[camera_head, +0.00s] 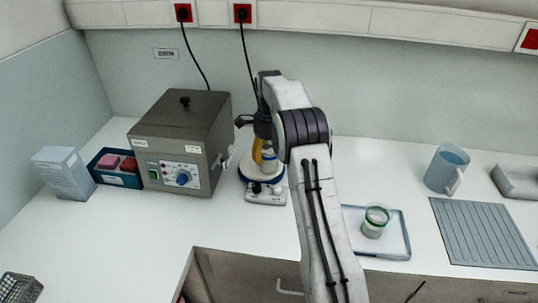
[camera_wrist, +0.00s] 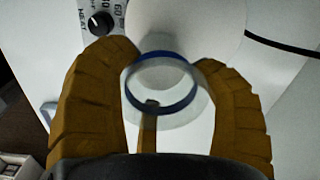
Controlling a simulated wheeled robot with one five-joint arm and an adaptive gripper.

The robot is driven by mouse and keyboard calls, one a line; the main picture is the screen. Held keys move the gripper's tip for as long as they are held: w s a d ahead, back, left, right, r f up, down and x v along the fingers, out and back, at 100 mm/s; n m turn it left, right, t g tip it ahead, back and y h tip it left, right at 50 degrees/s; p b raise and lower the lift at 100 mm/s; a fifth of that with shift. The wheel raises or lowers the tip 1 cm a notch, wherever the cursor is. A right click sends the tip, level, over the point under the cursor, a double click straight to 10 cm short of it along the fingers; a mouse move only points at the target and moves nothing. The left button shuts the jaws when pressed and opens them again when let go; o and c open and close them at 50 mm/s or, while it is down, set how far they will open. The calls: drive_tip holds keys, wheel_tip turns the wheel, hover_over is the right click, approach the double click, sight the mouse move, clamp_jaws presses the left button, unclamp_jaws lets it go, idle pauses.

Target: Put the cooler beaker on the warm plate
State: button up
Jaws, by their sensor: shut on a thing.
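My gripper (camera_wrist: 165,105) is shut on a clear beaker with a blue rim (camera_wrist: 163,83), one brown finger on each side. In the head view the gripper (camera_head: 264,150) and the beaker (camera_head: 269,163) are partly hidden by my arm. They are over the warm plate (camera_head: 250,174), a round white top on a base with knobs; its white top (camera_wrist: 185,22) also shows in the wrist view. I cannot tell whether the beaker touches the plate. A second beaker with a green rim (camera_head: 374,222) stands in a shallow tray (camera_head: 398,247) to the right.
A grey water bath box (camera_head: 185,140) stands left of the plate, beside a blue tray (camera_head: 118,179) and a carton (camera_head: 64,174). A blue jug (camera_head: 446,170) and a ribbed grey mat (camera_head: 485,232) lie to the right. Black cords (camera_head: 249,65) hang behind the plate.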

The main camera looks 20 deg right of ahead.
drive_tip(key=shift+f, duration=0.2)
drive_tip(key=shift+f, duration=0.15)
drive_tip(key=o, duration=1.5)
drive_tip(key=shift+c, duration=0.2)
